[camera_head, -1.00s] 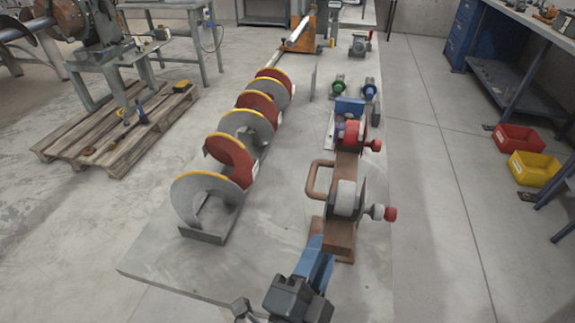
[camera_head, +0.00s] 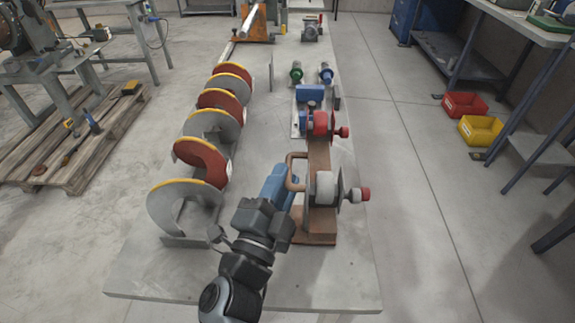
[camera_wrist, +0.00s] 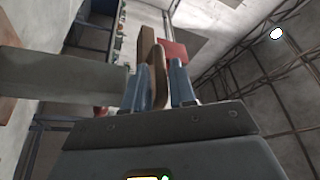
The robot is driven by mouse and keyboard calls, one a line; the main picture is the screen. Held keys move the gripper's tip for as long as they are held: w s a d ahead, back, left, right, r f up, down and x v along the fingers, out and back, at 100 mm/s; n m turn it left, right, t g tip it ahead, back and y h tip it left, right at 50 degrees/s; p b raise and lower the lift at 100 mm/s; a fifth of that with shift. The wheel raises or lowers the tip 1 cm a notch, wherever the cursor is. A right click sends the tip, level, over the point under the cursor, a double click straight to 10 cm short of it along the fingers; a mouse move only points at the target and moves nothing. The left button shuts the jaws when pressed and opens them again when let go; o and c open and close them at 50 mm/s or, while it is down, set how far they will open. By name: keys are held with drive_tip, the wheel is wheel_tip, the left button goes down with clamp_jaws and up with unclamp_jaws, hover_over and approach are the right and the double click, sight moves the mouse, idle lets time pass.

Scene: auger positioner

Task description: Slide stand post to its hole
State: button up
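The stand post (camera_head: 318,160) is a brown upright with a brown loop handle on its left side, near the right edge of the grey table. It carries red and white rollers and stands on a brown base (camera_head: 315,238). I cannot make out its hole. My gripper (camera_head: 283,184) has blue fingers and is at the handle (camera_head: 291,170). In the wrist view, the brown handle (camera_wrist: 158,75) lies between the blue fingers of my gripper (camera_wrist: 163,86). It is close to the left finger, and a gap shows on the right, so the gripper looks open.
A row of grey and red auger flights (camera_head: 205,155) stands along the table's left side. A blue bracket with green and blue motors (camera_head: 326,73) stands behind the post. The grey table (camera_head: 140,270) is clear at the front left. Red and yellow bins (camera_head: 480,130) lie on the floor at right.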

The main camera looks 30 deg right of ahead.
drive_tip(key=shift+x, duration=1.4)
drive_tip(key=shift+c, duration=0.3)
drive_tip(key=shift+f, duration=0.1)
clamp_jaws()
